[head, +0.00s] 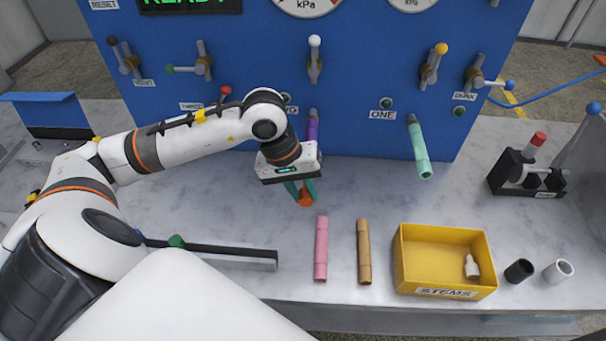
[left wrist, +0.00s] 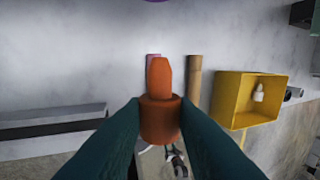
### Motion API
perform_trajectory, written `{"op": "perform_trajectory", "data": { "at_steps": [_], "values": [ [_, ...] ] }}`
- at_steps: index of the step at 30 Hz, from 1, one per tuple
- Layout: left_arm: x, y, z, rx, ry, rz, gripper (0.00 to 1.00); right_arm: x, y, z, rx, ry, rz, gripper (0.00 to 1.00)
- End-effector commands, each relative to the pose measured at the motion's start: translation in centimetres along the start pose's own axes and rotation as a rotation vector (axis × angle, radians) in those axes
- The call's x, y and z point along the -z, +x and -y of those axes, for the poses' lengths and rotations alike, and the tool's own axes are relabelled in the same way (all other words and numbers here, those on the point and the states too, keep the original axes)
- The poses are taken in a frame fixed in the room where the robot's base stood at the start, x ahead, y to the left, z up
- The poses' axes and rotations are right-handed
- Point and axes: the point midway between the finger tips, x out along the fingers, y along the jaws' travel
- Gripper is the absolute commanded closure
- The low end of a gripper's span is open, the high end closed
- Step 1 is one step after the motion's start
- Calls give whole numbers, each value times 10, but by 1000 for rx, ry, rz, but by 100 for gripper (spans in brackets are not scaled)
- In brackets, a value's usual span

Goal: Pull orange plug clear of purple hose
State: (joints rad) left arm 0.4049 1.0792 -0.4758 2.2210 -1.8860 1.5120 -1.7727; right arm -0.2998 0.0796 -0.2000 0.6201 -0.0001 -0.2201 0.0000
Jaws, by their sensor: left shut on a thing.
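The orange plug (head: 305,199) is held between the teal fingers of my left gripper (head: 301,191), over the bench. In the left wrist view the plug (left wrist: 160,98) shows its tapered tip and wider collar, with a fingertip on each side of the collar (left wrist: 160,122). The purple hose (head: 312,130) hangs from the blue panel behind my left wrist, which hides its lower end in the head view. A purple edge (left wrist: 157,1) shows at the top of the left wrist view, with a gap between it and the plug tip. My right gripper is not in view.
A pink tube (head: 321,250) and a tan tube (head: 363,252) lie on the bench. A yellow STEMS box (head: 445,277) stands to their right. A mint hose (head: 418,148) hangs at the right. A black rack (head: 510,172) stands farther right.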

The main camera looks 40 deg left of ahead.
Motion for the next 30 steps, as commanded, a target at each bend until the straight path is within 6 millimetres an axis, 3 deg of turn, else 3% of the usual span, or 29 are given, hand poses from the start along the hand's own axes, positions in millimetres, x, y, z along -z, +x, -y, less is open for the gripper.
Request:
{"op": "perform_trajectory", "data": {
  "at_steps": [12, 25, 30],
  "values": [
    [18, -17, 5, 0, 1, 0, 97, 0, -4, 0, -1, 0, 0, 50],
    [21, -19, 7, 0, 6, -3, 97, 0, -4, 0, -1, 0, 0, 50],
    [33, -8, 24, 2, 201, -71, 97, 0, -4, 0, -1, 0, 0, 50]
  ]
}}
